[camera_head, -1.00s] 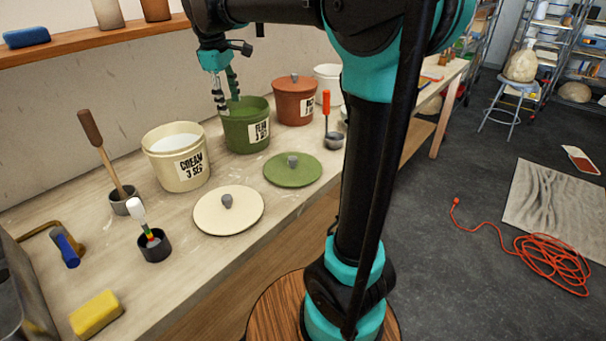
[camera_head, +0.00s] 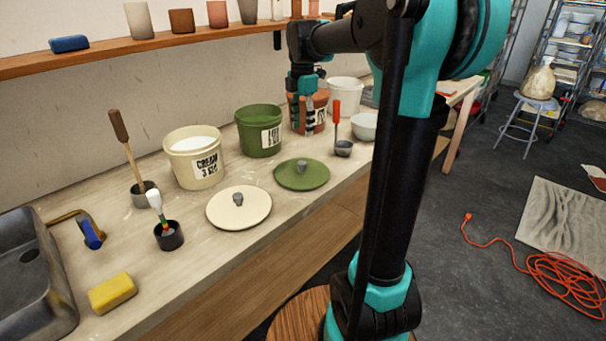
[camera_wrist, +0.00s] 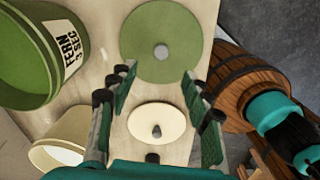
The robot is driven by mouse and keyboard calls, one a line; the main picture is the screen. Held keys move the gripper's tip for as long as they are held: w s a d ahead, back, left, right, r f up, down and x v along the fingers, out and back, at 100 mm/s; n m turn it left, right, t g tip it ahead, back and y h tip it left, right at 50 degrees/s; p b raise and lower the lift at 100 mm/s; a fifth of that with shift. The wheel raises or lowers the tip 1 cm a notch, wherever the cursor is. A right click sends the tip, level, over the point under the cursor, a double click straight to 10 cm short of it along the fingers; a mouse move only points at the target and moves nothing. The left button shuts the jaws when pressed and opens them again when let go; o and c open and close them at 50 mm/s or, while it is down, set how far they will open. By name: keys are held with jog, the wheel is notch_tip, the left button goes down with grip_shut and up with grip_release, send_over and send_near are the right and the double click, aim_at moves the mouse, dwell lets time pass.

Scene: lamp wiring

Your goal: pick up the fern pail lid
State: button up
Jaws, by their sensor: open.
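The fern pail lid, a flat green disc with a grey knob, lies on the bench (camera_head: 301,174) in front of the green fern pail (camera_head: 262,133). In the wrist view the lid (camera_wrist: 160,30) lies flat at top centre, beyond my fingertips, and the open pail labelled FERN 3 SEC (camera_wrist: 25,60) stands at the left. My gripper (camera_head: 304,130) hangs fingers down in front of the terracotta pail, above and behind the lid in the head view. In the wrist view my gripper (camera_wrist: 158,80) is open, with nothing between its fingers.
The cream lid (camera_head: 239,210) lies left of the green lid, near the cream pail (camera_head: 195,160). The terracotta pail (camera_head: 318,105) stands behind my gripper. A small grey cup with a red-handled tool (camera_head: 343,148) stands close to the green lid's right.

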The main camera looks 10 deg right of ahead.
send_over(302, 162)
jog(key=f, duration=0.7)
jog(key=shift+w+d+f, duration=0.1)
jog(key=shift+w+f, duration=0.1)
jog(key=shift+f, duration=0.1)
jog(key=shift+s+f, duration=0.15)
jog(key=shift+f, duration=1.35)
jog(key=shift+s+f, duration=0.15)
jog(key=shift+f, duration=1.35)
grip_shut()
